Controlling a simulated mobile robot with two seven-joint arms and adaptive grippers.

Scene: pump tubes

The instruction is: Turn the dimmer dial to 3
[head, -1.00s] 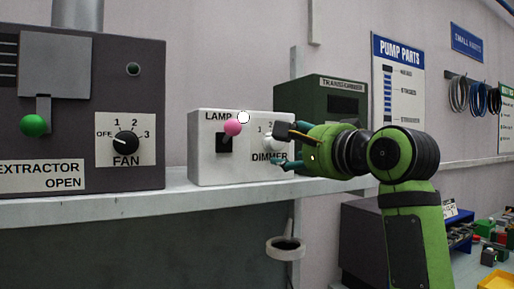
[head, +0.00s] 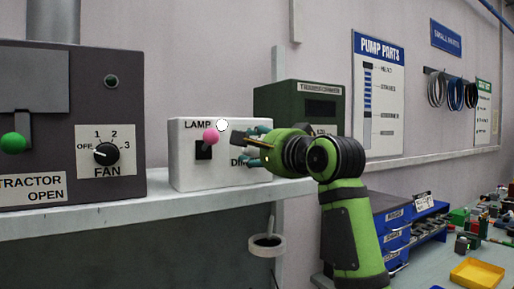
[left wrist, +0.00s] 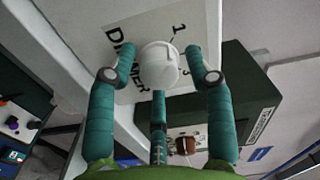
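The dimmer dial (left wrist: 158,65) is a round white knob on a white panel. In the left wrist view it lies between the fingertips of my left gripper (left wrist: 160,76), with a gap on either side. A "1" and part of the word DIMMER show beside it; its pointer setting is hard to tell. In the head view the gripper (head: 247,149) is at the right part of the white lamp and dimmer box (head: 190,172). There it hides most of the dial and the DIMMER label. My right gripper is not in view.
The pink-knobbed lamp switch (head: 211,136) is just left of the gripper. The dark extractor box (head: 70,80) with its fan dial (head: 107,154) stands further left. The green transformer box (head: 300,98) is behind the gripper. A shelf edge (head: 120,213) runs below.

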